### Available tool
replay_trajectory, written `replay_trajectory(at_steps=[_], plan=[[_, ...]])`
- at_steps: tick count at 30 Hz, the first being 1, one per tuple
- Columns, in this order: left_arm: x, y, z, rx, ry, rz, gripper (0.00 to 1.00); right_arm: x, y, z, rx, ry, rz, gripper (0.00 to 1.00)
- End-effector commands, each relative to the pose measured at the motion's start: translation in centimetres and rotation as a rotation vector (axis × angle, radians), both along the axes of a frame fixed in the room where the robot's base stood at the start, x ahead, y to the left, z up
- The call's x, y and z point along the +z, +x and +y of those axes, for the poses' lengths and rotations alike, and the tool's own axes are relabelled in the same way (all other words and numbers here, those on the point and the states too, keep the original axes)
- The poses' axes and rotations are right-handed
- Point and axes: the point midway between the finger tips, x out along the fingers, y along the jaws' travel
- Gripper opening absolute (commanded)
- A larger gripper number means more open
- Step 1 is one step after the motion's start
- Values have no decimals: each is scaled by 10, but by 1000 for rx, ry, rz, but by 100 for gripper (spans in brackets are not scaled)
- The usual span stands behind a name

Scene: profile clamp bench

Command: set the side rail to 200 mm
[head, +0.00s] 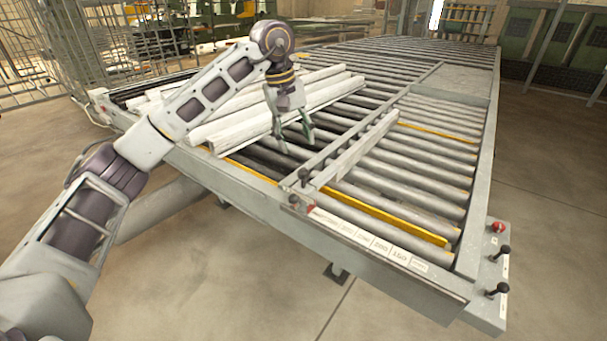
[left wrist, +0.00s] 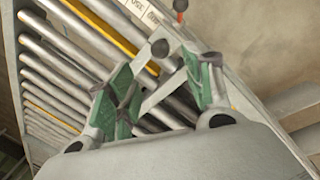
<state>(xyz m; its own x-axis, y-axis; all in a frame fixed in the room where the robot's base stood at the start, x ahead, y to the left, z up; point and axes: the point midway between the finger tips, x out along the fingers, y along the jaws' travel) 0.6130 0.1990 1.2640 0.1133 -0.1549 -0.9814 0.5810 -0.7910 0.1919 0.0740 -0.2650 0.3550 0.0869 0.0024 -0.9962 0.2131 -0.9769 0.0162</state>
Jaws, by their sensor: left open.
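The side rail (head: 358,150) is a pale grey bar lying along the roller table, just right of a long frame beam. A dark round knob (head: 303,174) stands at its near end. A strip of white number labels (head: 370,240) runs along the front edge, with a red mark at its left end; I cannot read the numbers surely. My left gripper (head: 297,145) is open and empty, pointing down above the rollers, left of the rail and behind the knob. In the left wrist view, a dark knob (left wrist: 160,48) shows beyond the green fingers (left wrist: 163,92).
White profiles (head: 270,105) lie stacked on the rollers left of my gripper. Black-knobbed levers (head: 503,250) and a red button (head: 498,227) are on the right front corner. The rollers right of the rail are clear.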

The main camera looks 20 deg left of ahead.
Motion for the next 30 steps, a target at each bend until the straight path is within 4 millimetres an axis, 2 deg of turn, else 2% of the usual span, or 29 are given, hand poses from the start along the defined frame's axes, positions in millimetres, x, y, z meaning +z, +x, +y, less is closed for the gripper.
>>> replay_trajectory(at_steps=[24, 30], plan=[[-99, 11, -15, 0, 1, 2, 52, 17, 3, 0, 0, 1, -5, 84], [-116, 13, -18, 0, 2, 1, 52, 20, 3, 1, 0, 1, -5, 84]])
